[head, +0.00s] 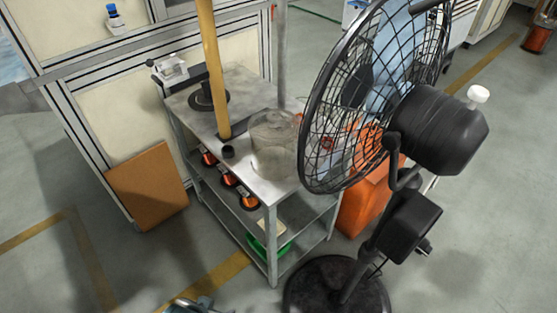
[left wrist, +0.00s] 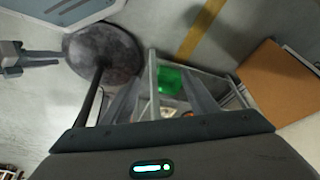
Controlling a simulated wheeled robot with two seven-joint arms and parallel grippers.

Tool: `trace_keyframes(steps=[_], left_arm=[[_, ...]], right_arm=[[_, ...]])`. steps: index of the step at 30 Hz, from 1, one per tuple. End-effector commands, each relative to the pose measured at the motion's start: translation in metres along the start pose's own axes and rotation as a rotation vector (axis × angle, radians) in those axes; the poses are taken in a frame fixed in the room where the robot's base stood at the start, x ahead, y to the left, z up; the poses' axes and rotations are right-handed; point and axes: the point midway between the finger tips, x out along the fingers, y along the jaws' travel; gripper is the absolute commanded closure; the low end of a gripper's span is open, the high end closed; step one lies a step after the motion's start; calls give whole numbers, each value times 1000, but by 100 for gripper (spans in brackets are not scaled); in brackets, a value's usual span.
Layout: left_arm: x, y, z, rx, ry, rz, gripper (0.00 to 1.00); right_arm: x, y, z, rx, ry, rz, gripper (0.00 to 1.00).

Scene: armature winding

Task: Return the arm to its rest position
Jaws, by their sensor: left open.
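My left gripper (left wrist: 160,85) shows in the left wrist view. Its two grey fingers stand apart with nothing held between them. They point out over the floor, with the metal shelf cart (left wrist: 153,85) and a green item (left wrist: 170,80) behind them. In the head view neither arm shows clearly. Only a small grey-blue part (head: 190,305) shows at the bottom edge, and I cannot tell what it is.
A large black fan (head: 437,130) stands right of the metal cart (head: 185,105); its round base (head: 335,290) rests on the floor. A clear container (head: 273,145) and yellow post (head: 212,70) stand on the cart. A brown board (head: 148,187) leans at left.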

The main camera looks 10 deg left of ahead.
Motion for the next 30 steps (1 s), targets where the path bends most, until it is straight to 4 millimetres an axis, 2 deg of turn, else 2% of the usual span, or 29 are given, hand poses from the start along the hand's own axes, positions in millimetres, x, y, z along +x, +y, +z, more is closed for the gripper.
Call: trace_keyframes(steps=[9,15,18,24,30], left_arm=[[112,18,16,7,100,24,47],[173,32,42,13,176,42,47],[196,39,57,17,214,51,47],[224,49,85,22,274,65,47],[232,53,95,24,302,71,47]], right_arm=[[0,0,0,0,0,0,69],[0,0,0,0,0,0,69],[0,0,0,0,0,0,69],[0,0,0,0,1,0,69],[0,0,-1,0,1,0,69]])
